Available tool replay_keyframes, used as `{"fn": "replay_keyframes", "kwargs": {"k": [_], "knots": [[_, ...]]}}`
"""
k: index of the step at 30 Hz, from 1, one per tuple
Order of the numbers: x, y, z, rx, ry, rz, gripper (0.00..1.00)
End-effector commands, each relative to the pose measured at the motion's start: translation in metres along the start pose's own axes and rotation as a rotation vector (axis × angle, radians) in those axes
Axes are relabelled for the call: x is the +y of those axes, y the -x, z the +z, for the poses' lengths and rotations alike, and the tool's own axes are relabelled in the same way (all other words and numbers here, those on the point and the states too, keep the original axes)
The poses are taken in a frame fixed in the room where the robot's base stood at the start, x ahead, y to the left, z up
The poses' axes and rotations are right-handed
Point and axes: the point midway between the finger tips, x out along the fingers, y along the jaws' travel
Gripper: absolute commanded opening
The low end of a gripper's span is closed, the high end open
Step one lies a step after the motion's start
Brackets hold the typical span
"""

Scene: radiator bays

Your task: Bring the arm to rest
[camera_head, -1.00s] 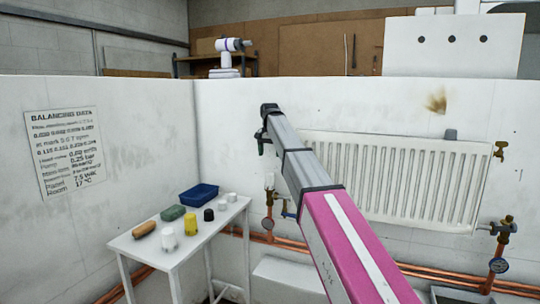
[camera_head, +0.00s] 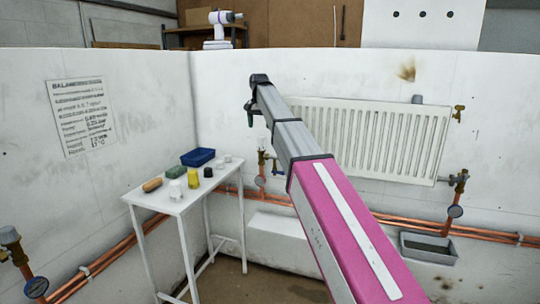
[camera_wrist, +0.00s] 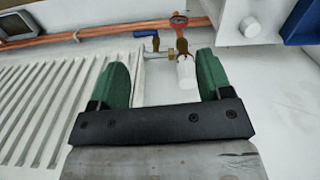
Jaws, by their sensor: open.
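My arm, pink and grey, reaches up from the bottom right of the head view to my gripper (camera_head: 250,112), in front of the wall just left of the white radiator (camera_head: 368,140). In the wrist view my gripper (camera_wrist: 160,85) has its two green fingers spread apart with nothing held between them. The radiator (camera_wrist: 50,110) fills the left of the wrist view.
A white table (camera_head: 172,205) on the left holds a blue tray (camera_head: 198,157), a yellow container (camera_head: 194,180) and several small items. Copper pipes (camera_head: 400,225) run low along the wall. A grey tray (camera_head: 428,248) is at the lower right. A notice (camera_head: 81,117) hangs on the left wall.

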Motion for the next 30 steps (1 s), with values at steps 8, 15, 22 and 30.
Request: {"fn": "replay_keyframes", "kwargs": {"k": [8, 15, 22, 30], "knots": [[0.014, -0.029, 0.004, -0.001, 0.009, 0.001, 0.72], [0.034, -0.070, 0.010, -0.002, 0.024, 0.001, 0.72], [0.065, -0.131, 0.023, -0.002, 0.048, 0.001, 0.72], [0.131, -0.242, 0.064, -0.003, 0.098, 0.001, 0.72]]}}
